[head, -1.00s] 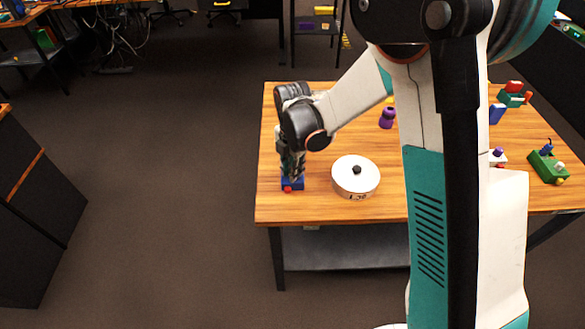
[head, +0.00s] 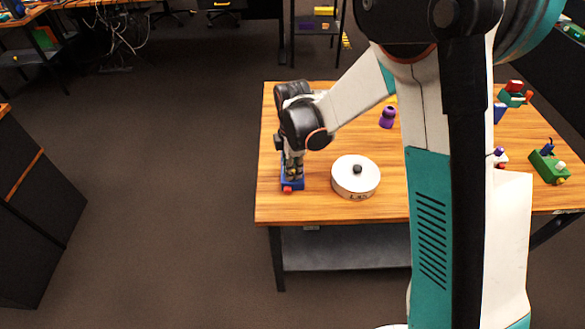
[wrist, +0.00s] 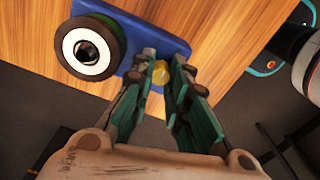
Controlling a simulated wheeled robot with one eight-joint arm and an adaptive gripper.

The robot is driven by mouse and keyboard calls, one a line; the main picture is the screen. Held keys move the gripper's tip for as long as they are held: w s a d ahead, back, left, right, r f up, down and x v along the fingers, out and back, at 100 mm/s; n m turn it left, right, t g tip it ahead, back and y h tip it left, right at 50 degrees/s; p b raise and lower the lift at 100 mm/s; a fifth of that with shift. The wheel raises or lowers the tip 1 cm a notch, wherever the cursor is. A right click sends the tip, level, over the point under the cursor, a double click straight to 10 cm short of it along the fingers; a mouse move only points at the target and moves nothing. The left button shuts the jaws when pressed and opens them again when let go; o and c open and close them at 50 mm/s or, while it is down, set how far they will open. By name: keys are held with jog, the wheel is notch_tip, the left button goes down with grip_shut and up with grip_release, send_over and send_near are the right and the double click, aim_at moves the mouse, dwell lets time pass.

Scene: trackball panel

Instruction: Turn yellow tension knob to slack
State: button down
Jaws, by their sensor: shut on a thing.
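The yellow tension knob (wrist: 160,73) sits on a blue panel (wrist: 135,32), between my fingertips in the wrist view. My gripper (wrist: 163,78) is shut on the knob, with a green-lined finger on each side. The panel also carries a round part (wrist: 88,47) with a white ring and dark centre, left of the knob. In the head view my gripper (head: 293,168) points down over the blue panel (head: 292,186) near the table's left edge. A red part (head: 287,190) shows at the panel's front. The yellow knob is not discernible in the head view.
A white round drum (head: 355,177) with a black top knob stands just right of the panel on the wooden table (head: 325,209). A purple object (head: 387,118) is farther back. A green block (head: 549,167) is at the far right. My arm hides the table's middle.

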jog(key=m, duration=0.4)
jog(key=shift+m, duration=0.3)
jog(key=m, duration=0.4)
jog(key=shift+m, duration=0.3)
jog(key=m, duration=0.4)
jog(key=shift+b, duration=0.3)
jog(key=shift+m, duration=2)
jog(key=c, duration=1.5)
grip_release()
